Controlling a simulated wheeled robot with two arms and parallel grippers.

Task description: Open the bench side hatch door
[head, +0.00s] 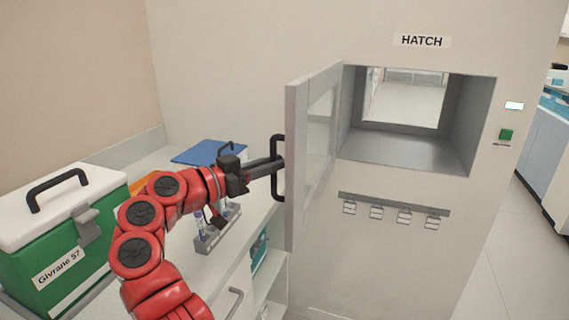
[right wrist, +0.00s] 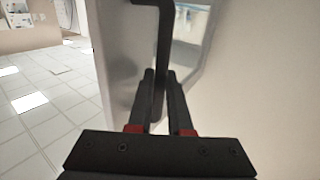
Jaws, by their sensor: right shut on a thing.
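The hatch door (head: 297,165) is a grey framed panel with a glass pane, swung wide open on the left side of the hatch opening (head: 405,150). Its black bar handle (head: 275,150) is on the door's left face. My right gripper (head: 276,163) is shut on this handle. In the right wrist view, the handle (right wrist: 165,45) runs down between the two fingers (right wrist: 160,90). Through the opening, the hatch interior looks empty, with a bright room behind it. My left gripper is not in view.
A green cooler box (head: 60,255) with a white lid stands on the bench at left. A blue mat (head: 210,152) and a grey tube rack (head: 217,232) are on the bench near my right arm. A rail with several hooks (head: 393,205) is below the opening.

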